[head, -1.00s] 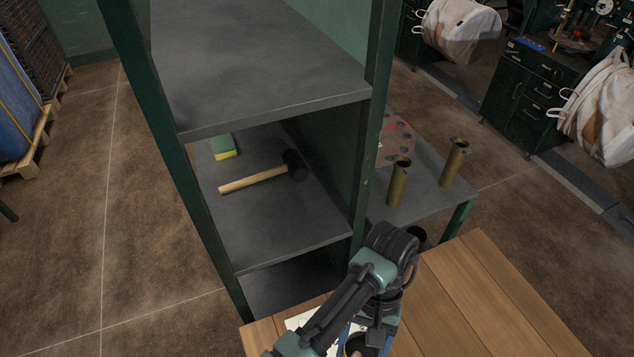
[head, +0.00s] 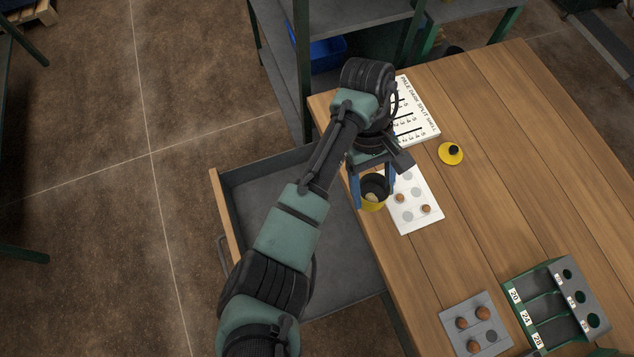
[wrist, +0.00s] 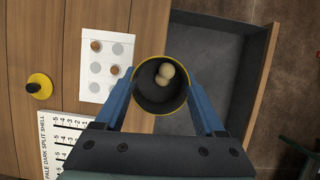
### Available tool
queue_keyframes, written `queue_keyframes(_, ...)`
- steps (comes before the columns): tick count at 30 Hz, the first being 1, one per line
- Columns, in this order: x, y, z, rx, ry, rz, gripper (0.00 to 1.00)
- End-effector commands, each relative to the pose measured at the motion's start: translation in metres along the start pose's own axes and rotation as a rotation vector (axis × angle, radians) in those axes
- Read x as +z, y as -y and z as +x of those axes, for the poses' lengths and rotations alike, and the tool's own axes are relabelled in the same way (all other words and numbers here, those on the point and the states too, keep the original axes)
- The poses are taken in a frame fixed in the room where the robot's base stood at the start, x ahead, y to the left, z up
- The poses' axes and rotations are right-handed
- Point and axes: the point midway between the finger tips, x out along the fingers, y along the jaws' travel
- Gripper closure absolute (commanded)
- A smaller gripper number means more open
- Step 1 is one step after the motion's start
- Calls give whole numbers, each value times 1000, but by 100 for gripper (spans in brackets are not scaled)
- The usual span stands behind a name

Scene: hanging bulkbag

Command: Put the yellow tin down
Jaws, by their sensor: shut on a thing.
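The yellow tin (head: 374,203) is held in my gripper (head: 372,185), near the edge of the wooden table and beside a white card with grey spots. In the wrist view the tin (wrist: 163,108) is open at the top, with a yellow rim, a dark inside and pale round things in it. The blue fingers of my gripper (wrist: 163,100) are shut on its two sides. The tin overlaps the table edge and the open drawer in the wrist view. I cannot tell whether its base touches anything.
The white spotted card (head: 416,210) bears brown balls. A yellow lid with a black knob (head: 451,153), a printed score sheet (head: 416,112), a grey plate with balls (head: 476,324) and a green numbered rack (head: 545,309) lie on the table (head: 470,225). An open drawer (head: 262,163) is empty where visible.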

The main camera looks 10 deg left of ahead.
Motion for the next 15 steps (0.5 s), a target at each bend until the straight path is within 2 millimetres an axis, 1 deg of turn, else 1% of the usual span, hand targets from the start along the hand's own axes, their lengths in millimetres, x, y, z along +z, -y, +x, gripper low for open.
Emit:
queue_keyframes(1,-6,-3,13,41,3,-85,100)
queue_keyframes(5,-20,-2,25,141,3,-328,100)
queue_keyframes(8,-32,4,38,226,4,-532,100)
queue_keyframes(11,-46,17,51,309,3,-737,100)
queue_keyframes(14,-60,35,67,392,2,-942,100)
queue_keyframes(15,-66,44,74,424,2,-1022,100)
